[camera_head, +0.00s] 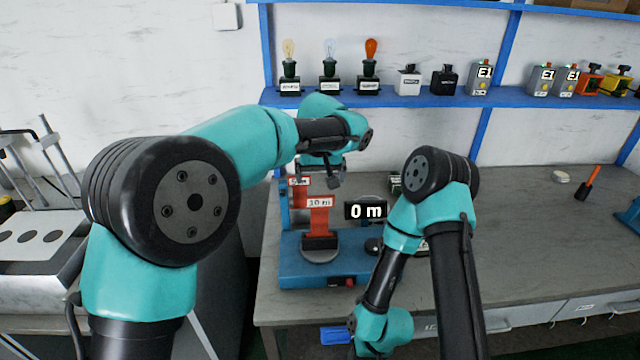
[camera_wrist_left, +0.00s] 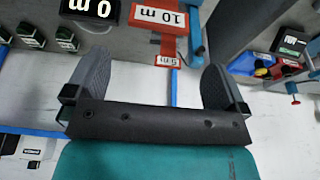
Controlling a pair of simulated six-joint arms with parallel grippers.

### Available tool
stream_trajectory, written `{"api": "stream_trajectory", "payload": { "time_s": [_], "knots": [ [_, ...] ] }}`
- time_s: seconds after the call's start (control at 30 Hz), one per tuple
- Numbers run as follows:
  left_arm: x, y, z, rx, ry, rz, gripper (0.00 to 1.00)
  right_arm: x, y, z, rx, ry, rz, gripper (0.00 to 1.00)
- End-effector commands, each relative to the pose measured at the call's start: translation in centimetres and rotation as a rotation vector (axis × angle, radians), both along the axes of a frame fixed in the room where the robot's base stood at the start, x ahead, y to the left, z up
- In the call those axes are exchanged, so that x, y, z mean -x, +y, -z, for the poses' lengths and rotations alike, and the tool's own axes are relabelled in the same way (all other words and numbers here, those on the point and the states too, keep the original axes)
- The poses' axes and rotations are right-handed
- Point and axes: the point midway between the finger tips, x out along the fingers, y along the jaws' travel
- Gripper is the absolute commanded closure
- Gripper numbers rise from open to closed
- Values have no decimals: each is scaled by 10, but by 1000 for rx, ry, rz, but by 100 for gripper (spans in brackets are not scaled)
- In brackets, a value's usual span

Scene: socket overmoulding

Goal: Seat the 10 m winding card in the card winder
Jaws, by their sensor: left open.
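The red 10 m winding card (camera_head: 320,218) stands upright at the black holder above a grey disc on the blue card winder (camera_head: 300,270). I cannot tell how deep its foot sits. It also shows in the left wrist view (camera_wrist_left: 162,18). A smaller red 5 m card (camera_head: 299,185) is behind it, by the winder's blue post, and shows in the left wrist view (camera_wrist_left: 168,60). My left gripper (camera_head: 332,178) is above and behind the 10 m card. In the left wrist view its fingers (camera_wrist_left: 153,78) are wide apart with nothing between them. My right gripper's fingers are out of sight.
A black 0 m display (camera_head: 366,211) stands right of the 10 m card. My right arm covers the winder's right side. A blue shelf (camera_head: 420,97) with lamps and small boxes runs along the back wall. The grey bench (camera_head: 540,240) is mostly clear to the right.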

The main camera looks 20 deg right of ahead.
Motion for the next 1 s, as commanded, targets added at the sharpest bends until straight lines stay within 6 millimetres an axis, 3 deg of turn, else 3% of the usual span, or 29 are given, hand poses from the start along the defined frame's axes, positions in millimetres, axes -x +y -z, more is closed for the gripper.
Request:
{"api": "stream_trajectory", "payload": {
  "time_s": [0.53,0.67,0.87,1.0],
  "knots": [
    [1,0,-3,0,0,1,0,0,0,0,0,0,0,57],
    [-4,8,0,-8,-8,16,0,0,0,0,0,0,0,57],
    [-30,58,21,-65,-58,137,0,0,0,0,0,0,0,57],
    [-44,103,58,-93,-66,244,0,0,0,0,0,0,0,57]
  ]
}}
